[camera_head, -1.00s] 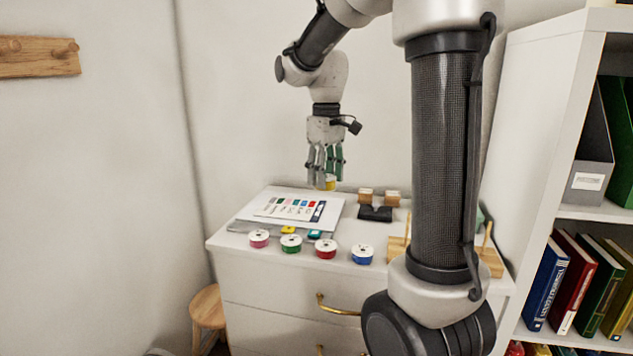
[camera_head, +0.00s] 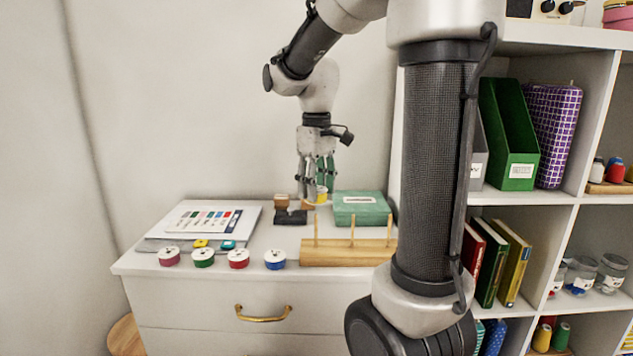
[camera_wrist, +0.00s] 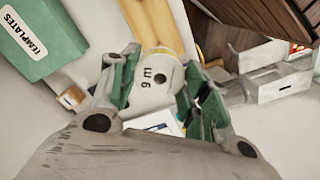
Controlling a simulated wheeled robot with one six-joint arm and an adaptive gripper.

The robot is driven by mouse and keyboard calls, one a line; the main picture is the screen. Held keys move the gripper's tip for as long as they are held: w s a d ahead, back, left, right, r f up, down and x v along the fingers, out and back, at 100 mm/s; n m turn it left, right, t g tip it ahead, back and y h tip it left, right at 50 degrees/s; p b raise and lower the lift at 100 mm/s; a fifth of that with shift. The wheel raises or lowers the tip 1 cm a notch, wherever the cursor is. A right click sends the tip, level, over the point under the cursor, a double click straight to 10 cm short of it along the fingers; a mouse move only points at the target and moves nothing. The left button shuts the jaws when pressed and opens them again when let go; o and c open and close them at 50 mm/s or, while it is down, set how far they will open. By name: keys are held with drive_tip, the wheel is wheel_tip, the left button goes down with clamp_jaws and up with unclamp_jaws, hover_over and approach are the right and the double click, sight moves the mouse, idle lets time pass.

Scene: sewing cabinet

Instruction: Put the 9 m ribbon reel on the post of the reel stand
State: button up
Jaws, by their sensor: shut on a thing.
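My gripper (camera_head: 316,187) is shut on the 9 m ribbon reel (camera_head: 321,196), a white-faced reel with yellow ribbon. In the wrist view the reel's round face (camera_wrist: 148,92) reads "9 m" and has a dark centre hole, with my fingers on either side. It hangs above the back of the cabinet top, left of the green box. The reel stand (camera_head: 335,258) is a wooden base with three upright posts at the front right of the top, in front of and below my gripper. My arm covers its right end. In the wrist view wood (camera_wrist: 150,20) shows beyond the reel.
Pink (camera_head: 169,257), green (camera_head: 204,258), red (camera_head: 238,258) and blue (camera_head: 275,260) reels line the front edge. A green templates box (camera_head: 361,208) stands behind the stand. A dark holder (camera_head: 290,217) is left of it, and a colour card (camera_head: 205,220) lies farther left. Shelves stand right.

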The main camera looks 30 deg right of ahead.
drive_tip(key=shift+f, duration=2.75)
drive_tip(key=shift+f, duration=1.6)
drive_tip(key=o, duration=1)
wheel_tip(320, 180, up, 12)
drive_tip(key=shift+r, duration=0.1)
